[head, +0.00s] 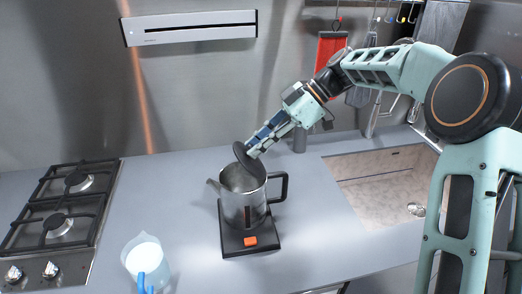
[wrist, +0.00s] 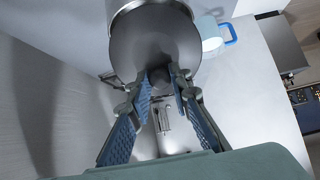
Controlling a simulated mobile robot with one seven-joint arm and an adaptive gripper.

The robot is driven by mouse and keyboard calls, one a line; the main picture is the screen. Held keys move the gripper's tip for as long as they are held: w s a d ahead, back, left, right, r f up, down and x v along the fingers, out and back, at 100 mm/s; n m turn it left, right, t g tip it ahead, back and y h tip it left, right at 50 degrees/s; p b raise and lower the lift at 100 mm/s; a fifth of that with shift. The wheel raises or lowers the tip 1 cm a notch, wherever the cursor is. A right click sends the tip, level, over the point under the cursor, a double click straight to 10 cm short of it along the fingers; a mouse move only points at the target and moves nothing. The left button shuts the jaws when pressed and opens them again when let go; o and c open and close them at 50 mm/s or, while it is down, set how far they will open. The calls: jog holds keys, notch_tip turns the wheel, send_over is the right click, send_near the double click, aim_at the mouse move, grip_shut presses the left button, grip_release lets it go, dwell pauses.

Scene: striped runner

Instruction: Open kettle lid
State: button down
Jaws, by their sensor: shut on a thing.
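The metal kettle (head: 243,208) stands upright on its black base (head: 232,243), with its spout to the left and a black handle (head: 279,187) to the right. Its top is open and the inside shows. The dark round lid (head: 243,158) is tilted above the kettle's rim. My gripper (head: 252,150) is shut on the lid's knob. In the wrist view, the fingers (wrist: 168,88) close on the knob, and the lid's disc (wrist: 155,42) hides most of the kettle (wrist: 127,7). Whether the lid still touches the rim at the back, I cannot tell.
A white jug with a blue handle (head: 145,262) stands front left of the kettle. A gas stove (head: 63,215) is at the left, a sink (head: 385,190) at the right. Utensils hang on the back wall. Counter beside the kettle is clear.

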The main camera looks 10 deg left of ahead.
jog(key=d+y+b, duration=0.1)
jog(key=b, duration=0.1)
jog(key=w+d+g+y+b, duration=0.1)
jog(key=b, duration=0.1)
jog(key=d+g+y+b, duration=0.1)
jog(key=y+b, duration=0.1)
jog(key=shift+w+d+f, duration=0.35)
jog(key=shift+w, duration=0.05)
jog(key=d+y+b, duration=0.1)
jog(key=b, duration=0.1)
jog(key=w+d+g+y+b, duration=0.1)
jog(key=y+b, duration=0.1)
jog(key=d+g+y+b, duration=0.1)
jog(key=b, duration=0.1)
jog(key=shift+w+d+f, duration=0.1)
jog(key=shift+w+f, duration=0.1)
jog(key=shift+f, duration=0.15)
jog(key=shift+y, duration=0.3)
jog(key=c, duration=1.8)
grip_release()
jog(key=shift+o, duration=0.2)
jog(key=v, duration=1.2)
